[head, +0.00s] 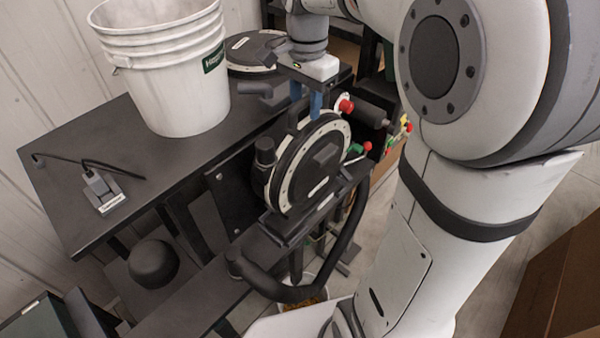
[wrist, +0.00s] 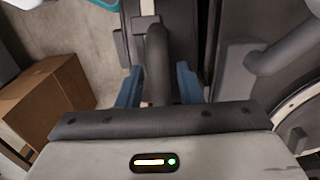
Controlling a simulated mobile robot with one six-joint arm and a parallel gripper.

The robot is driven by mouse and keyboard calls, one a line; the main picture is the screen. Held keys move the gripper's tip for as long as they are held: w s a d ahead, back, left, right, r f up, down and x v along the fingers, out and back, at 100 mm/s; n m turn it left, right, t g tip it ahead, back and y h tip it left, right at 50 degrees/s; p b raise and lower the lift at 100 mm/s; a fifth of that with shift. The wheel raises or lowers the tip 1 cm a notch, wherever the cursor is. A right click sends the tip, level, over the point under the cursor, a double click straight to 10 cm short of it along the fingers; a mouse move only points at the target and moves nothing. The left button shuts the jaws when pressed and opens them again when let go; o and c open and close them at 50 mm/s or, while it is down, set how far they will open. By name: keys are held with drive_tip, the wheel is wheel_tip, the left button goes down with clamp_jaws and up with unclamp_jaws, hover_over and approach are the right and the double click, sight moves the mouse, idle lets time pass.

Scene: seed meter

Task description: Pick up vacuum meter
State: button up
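The vacuum meter (head: 308,168) is a round black disc unit with a white bolted rim, standing on edge in a dark frame at the front of the bench. My gripper (head: 306,102) points down just above its top edge, with blue fingertips apart. In the wrist view, my gripper (wrist: 160,82) is open, and a dark curved bar (wrist: 157,52), which looks like a handle, shows between the two blue fingers. Whether the fingers touch it cannot be told. My arm hides the area right of the meter in the head view.
A white bucket (head: 175,75) stands on the dark bench (head: 75,190) left of the meter. A second black disc (head: 252,52) lies behind. Red and green knobs (head: 346,105) sit right of the meter. A black hose (head: 335,265) loops below it. A cardboard box (wrist: 45,100) stands on the floor.

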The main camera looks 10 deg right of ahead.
clamp_jaws()
drive_tip(key=shift+r, duration=0.15)
idle(0.9)
